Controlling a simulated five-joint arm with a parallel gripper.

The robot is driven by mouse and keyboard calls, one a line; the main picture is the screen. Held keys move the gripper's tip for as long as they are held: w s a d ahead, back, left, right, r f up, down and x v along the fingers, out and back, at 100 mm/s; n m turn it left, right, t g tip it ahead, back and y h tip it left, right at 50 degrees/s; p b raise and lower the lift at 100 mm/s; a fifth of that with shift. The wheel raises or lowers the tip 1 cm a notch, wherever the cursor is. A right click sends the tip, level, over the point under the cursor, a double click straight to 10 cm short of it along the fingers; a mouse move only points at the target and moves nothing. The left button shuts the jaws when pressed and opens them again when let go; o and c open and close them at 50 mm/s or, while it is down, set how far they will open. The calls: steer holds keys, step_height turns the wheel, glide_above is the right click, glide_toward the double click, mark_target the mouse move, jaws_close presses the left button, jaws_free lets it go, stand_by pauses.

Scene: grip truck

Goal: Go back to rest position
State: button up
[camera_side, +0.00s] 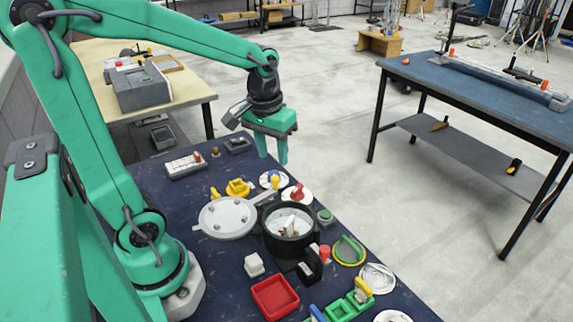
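My gripper (272,157) is green and hangs from the end of my outstretched green arm. It points down above the far right edge of the dark blue work table (232,268). Its two fingers are apart, with nothing visible between them. It is clear of the small parts below and in front of it. No truck can be made out in this view.
A black round pot (288,240) with a white lid-like disc (227,218) stands mid-table. A white block (186,165) lies far left. A blue-topped bench (480,95) stands right, across open floor.

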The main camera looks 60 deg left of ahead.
steer(key=s+d+r+m+t, duration=0.4)
steer(key=s+d+r, duration=0.1)
steer(key=s, duration=0.2)
steer(key=shift+s+m, duration=0.3)
steer(key=shift+s, duration=0.05)
steer(key=shift+d+r, duration=0.1)
stand_by(1.7)
